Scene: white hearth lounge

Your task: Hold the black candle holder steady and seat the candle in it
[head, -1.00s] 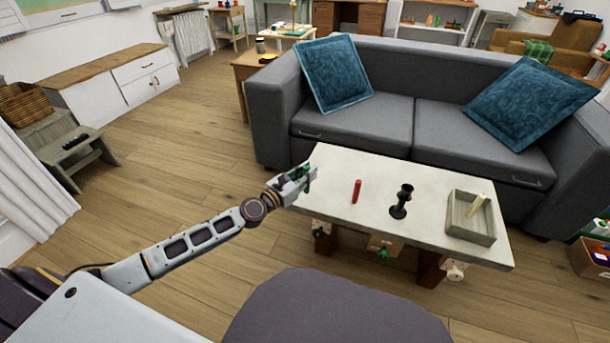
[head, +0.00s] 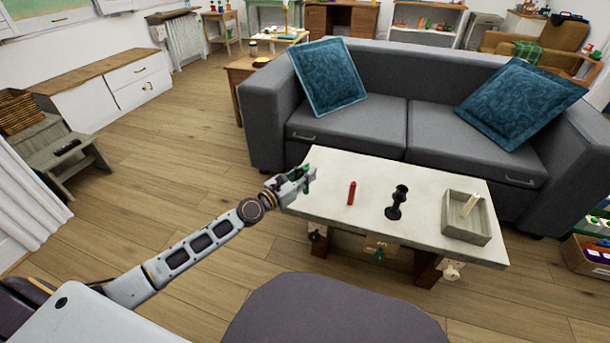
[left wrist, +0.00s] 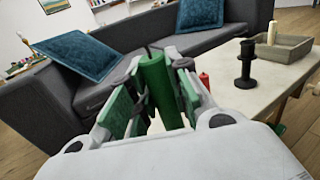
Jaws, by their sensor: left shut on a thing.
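My left gripper (head: 303,179) is at the left end of the pale coffee table (head: 330,170). It is shut on a green candle, which stands between its green-padded fingers in the left wrist view (left wrist: 162,90), with a dark wick at its tip. The black candle holder (head: 397,203) stands upright on the table, well right of the gripper; it also shows in the left wrist view (left wrist: 246,68). Its top looks empty in the head view. My right gripper is not in view.
A square tray (head: 481,232) with a cream candle (head: 469,205) is at the table's right end. A grey sofa (head: 380,125) stands behind the table.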

